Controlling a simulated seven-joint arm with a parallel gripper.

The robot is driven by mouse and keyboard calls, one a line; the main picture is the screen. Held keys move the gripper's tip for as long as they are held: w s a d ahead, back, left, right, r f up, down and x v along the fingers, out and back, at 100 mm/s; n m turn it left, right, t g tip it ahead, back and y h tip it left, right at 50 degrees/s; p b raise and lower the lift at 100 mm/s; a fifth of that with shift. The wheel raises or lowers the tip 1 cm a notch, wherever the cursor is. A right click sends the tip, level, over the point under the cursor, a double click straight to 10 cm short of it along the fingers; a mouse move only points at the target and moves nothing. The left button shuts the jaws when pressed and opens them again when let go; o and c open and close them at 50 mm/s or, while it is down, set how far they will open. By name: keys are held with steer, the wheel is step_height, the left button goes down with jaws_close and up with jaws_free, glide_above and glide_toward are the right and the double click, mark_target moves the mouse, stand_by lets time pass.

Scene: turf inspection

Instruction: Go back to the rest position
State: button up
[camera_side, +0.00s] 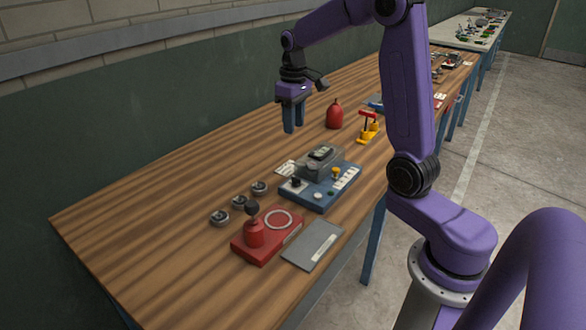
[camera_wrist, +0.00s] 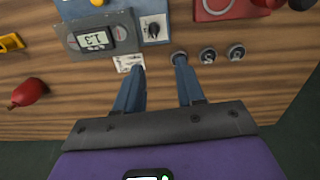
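My gripper (camera_side: 293,128) hangs fingers-down above the back part of the wooden table, clear of the things on it. It also shows in the wrist view (camera_wrist: 158,62), where its two blue fingers stand apart with nothing between them. It is open and empty. The rest position itself is not marked in either view.
On the table (camera_side: 150,225) stand a blue panel (camera_side: 318,198) with a grey display box (camera_side: 320,160), a red base (camera_side: 275,243), several round grey parts (camera_side: 238,202), a grey plate (camera_side: 313,246), a red bottle (camera_side: 335,117) and a yellow-red device (camera_side: 368,128). The left side is clear.

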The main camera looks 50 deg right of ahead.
steer(key=s+a+n, duration=0.6)
steer(key=s+a, duration=0.4)
steer(key=a, duration=0.5)
steer(key=s+a+f+n, duration=0.1)
steer(key=s+n, duration=0.2)
steer(key=s, duration=0.6)
steer(key=s+a+f+n, duration=0.1)
steer(key=s+f+n, duration=0.1)
steer(key=s, duration=0.8)
steer(key=shift+s+a+n, duration=0.15)
steer(key=shift+a+n, duration=0.15)
steer(key=shift+n, duration=0.2)
